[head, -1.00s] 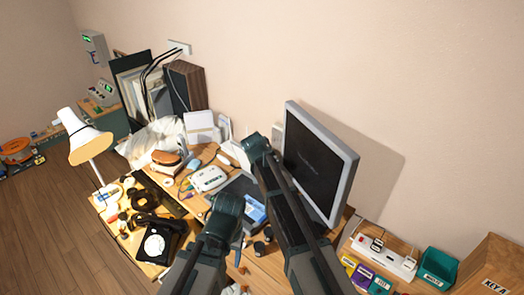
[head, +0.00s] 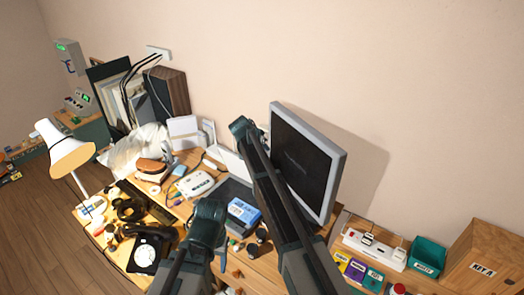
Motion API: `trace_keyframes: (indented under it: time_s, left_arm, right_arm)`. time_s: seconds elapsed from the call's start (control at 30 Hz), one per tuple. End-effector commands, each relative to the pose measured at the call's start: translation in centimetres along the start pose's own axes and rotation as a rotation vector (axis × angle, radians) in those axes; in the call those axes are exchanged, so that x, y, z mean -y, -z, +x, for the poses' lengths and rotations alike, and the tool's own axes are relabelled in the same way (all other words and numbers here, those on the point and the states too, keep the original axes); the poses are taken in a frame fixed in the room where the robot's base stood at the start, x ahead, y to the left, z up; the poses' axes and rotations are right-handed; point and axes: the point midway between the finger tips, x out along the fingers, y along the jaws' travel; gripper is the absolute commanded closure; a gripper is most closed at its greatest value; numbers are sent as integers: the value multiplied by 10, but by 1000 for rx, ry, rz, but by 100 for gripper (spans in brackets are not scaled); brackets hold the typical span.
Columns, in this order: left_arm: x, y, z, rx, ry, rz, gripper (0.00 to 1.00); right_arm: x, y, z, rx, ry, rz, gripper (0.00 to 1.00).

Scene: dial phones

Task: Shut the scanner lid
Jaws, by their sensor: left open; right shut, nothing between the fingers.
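A dark flat bed (head: 236,189) with a pale raised panel (head: 231,160) behind it lies mid-desk. It looks like the scanner with its lid up, but my arms cover much of it. My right gripper (head: 241,126) is shut and empty, beyond the panel in the picture and beside the monitor's left edge. My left gripper (head: 208,212) is open and empty, in front of the dark bed, left of a blue box (head: 243,212). The fingertips of both grippers are hard to make out from behind.
A monitor (head: 305,160) stands close to my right arm. A white device (head: 194,184), a black dial phone (head: 147,250) and a lamp (head: 65,150) crowd the desk's left. A power strip (head: 374,248) and green bin (head: 427,257) are at the right.

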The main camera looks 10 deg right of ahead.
Motion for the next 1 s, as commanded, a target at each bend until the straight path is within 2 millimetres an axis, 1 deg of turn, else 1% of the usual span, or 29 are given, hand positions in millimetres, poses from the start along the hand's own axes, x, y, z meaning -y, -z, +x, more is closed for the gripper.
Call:
trace_keyframes:
  time_s: [0.03,0.3,0.37,0.43,0.53,1.0]
  left_arm:
    - [-1,1,15,0,1,2,44]
    - [-5,3,52,0,1,6,44]
    - [-5,3,51,0,1,6,44]
    - [-5,3,54,0,1,6,44]
    - [-5,3,57,0,1,5,44]
    - [-5,3,58,0,1,5,44]
  right_arm:
    - [1,-4,16,0,-1,1,100]
    - [1,-4,65,1,0,1,100]
    - [-1,-17,53,1,2,-3,100]
    - [-2,-27,49,1,1,-1,100]
    - [-1,-36,44,0,1,-2,100]
    - [0,-40,42,-5,0,0,100]
